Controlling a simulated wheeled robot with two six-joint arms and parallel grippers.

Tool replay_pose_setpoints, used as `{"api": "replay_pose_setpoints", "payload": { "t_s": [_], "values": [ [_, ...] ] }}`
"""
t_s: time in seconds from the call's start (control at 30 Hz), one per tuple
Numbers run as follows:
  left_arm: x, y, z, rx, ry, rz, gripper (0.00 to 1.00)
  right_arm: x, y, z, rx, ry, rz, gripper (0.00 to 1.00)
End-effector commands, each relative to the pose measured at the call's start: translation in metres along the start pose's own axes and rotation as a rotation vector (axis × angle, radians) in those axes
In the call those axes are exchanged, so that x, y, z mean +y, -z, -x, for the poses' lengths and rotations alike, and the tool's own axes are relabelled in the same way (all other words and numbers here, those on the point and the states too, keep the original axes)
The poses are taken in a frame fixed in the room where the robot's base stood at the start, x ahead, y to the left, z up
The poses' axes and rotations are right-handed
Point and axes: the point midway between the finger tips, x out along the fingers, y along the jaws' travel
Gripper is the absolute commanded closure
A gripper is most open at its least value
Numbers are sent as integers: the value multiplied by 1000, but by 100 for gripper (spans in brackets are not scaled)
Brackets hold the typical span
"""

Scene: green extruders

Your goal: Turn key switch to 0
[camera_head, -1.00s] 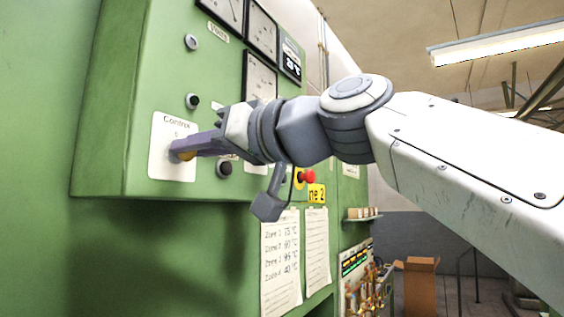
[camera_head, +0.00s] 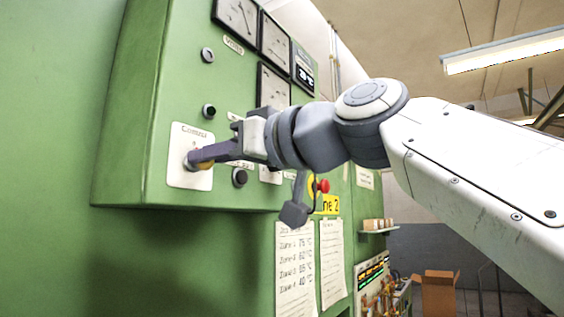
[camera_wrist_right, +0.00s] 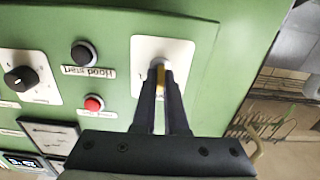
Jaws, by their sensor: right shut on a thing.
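The key switch sits on a white plate labelled "Control" (camera_head: 184,178) on the green cabinet's front. In the right wrist view the same plate (camera_wrist_right: 141,55) is at the top middle, with the round switch base partly hidden behind the fingers. My right gripper (camera_head: 196,160) is at this switch, its fingers shut on the key; a yellowish part shows between them in the right wrist view (camera_wrist_right: 160,76). The key's exact angle and the plate's position marks are mostly hidden by the fingers. My left gripper is not in view.
The green cabinet (camera_head: 135,120) carries gauges (camera_head: 237,22), black buttons (camera_head: 209,111) and a red emergency stop (camera_head: 322,186). In the right wrist view a black knob (camera_wrist_right: 21,78) and a red button (camera_wrist_right: 94,103) are nearby. Paper sheets (camera_head: 295,265) hang below.

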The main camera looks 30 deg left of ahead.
Motion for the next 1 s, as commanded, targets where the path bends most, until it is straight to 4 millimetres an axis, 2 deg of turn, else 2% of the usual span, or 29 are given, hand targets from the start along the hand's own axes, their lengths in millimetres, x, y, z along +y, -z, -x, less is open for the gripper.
{"api": "replay_pose_setpoints", "payload": {
  "t_s": [0.03, 0.1, 0.47, 0.57, 0.8, 1.0],
  "values": [
    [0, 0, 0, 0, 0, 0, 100, 0, 0, 0, -2, -1, 2, 82],
    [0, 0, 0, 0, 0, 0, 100, 0, 0, 0, -1, -1, 1, 60],
    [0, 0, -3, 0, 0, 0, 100, 0, -1, 3, 0, -1, 0, 60],
    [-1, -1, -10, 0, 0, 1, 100, 1, -2, 15, 2, -4, 1, 60],
    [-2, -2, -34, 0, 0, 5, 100, 1, -4, 62, 3, -6, 1, 60],
    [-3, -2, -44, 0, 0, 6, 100, 1, -2, 93, 1, -4, 1, 60]
  ]
}}
